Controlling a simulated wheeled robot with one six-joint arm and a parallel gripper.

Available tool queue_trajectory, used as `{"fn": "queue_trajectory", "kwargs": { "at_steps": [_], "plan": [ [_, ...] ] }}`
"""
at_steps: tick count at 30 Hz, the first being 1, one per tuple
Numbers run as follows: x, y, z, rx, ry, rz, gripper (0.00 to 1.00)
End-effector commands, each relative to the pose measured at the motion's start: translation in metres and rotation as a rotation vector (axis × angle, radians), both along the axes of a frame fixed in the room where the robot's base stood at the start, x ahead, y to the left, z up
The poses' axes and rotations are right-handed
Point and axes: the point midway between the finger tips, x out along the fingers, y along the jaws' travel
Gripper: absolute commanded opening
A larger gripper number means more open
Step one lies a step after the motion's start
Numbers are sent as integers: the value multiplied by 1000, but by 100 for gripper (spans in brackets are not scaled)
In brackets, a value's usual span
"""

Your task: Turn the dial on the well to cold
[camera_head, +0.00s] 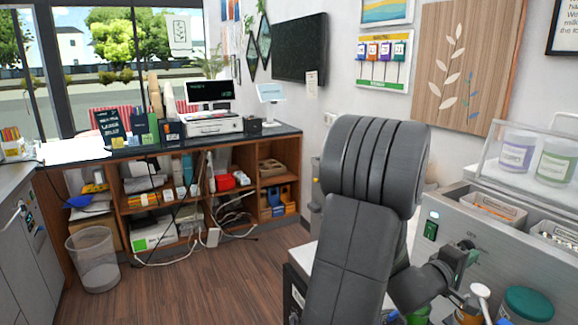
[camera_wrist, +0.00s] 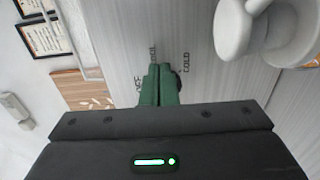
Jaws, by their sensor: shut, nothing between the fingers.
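The well (camera_head: 480,222) is a steel unit at the right of the head view, with a lit green switch (camera_head: 432,227) on its front. In the wrist view its brushed steel panel (camera_wrist: 115,45) carries printed labels, with COLD readable to the right of the fingers and what looks like OFF to the left. The dark dial (camera_wrist: 181,82) shows only as an edge behind my gripper (camera_wrist: 160,72). Its green fingers are shut together in front of the dial; contact is unclear. In the head view my gripper (camera_head: 470,258) is at the panel. The dial's pointer is hidden.
A white rounded object (camera_wrist: 236,30) stands close at the upper right of the wrist view. A white-capped bottle (camera_head: 480,291) and a teal-lidded jar (camera_head: 528,304) stand below the gripper. Lidded tubs (camera_head: 517,152) sit on the well. The wooden floor at left is open.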

Motion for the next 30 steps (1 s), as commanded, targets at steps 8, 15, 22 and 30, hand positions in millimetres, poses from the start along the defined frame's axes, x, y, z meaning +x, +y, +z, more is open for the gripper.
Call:
{"fn": "queue_trajectory", "kwargs": {
  "at_steps": [8, 15, 22, 30],
  "plan": [
    [3, 2, 0, 0, 0, 1, 0],
    [6, 3, -1, 0, 0, 1, 0],
    [7, 4, -1, 0, 0, 0, 0],
    [6, 3, -1, 0, 0, 0, 0]
  ]
}}
